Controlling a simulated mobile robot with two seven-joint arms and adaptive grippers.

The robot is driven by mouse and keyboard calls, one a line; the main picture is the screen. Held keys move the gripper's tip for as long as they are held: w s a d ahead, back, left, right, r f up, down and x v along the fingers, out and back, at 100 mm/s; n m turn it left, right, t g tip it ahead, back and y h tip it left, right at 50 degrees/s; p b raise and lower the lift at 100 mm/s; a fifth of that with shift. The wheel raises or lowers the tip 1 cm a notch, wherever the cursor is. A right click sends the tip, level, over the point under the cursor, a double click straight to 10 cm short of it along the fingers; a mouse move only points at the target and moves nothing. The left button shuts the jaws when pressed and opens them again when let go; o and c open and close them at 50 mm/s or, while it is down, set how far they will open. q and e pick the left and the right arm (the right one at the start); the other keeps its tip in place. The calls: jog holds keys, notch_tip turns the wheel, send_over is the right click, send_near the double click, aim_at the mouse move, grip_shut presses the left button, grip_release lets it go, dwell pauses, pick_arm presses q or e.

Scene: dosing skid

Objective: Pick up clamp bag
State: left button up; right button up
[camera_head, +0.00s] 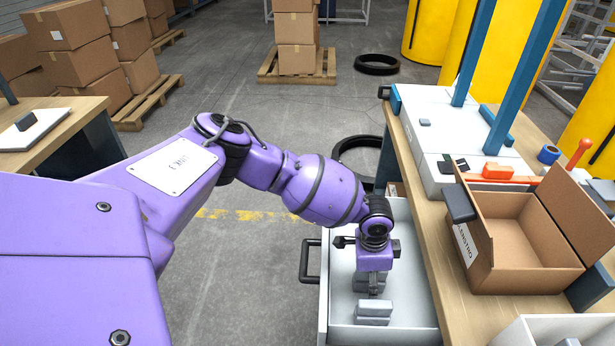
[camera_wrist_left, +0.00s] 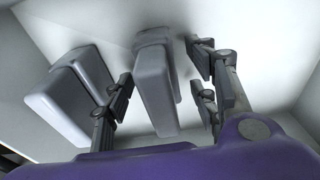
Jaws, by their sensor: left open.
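Two light grey bag-like blocks lie in the open white drawer; I take them for clamp bags. One grey bag (camera_wrist_left: 155,85) stands between the fingers of my left gripper (camera_wrist_left: 162,90) in the left wrist view, with gaps showing at its sides. The second grey bag (camera_wrist_left: 68,98) is to the left, outside the fingers. In the head view my left gripper (camera_head: 374,284) points down into the drawer, partly hiding one bag. The other bag (camera_head: 374,313) lies just nearer the camera. The left gripper is open. My right gripper is not in view.
The drawer (camera_head: 338,318) has a dark handle (camera_head: 309,262) at its left and walls around my gripper. The workbench (camera_head: 440,262) on the right carries an open cardboard box (camera_head: 525,275). Clear floor lies to the left of the drawer.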

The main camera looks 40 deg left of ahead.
pick_arm(q)
jog(key=shift+w+d+f, duration=0.1)
jog(key=shift+w+f, duration=0.05)
jog(key=shift+f, duration=0.6)
jog(key=shift+c, duration=0.5)
jog(key=c, duration=1.2)
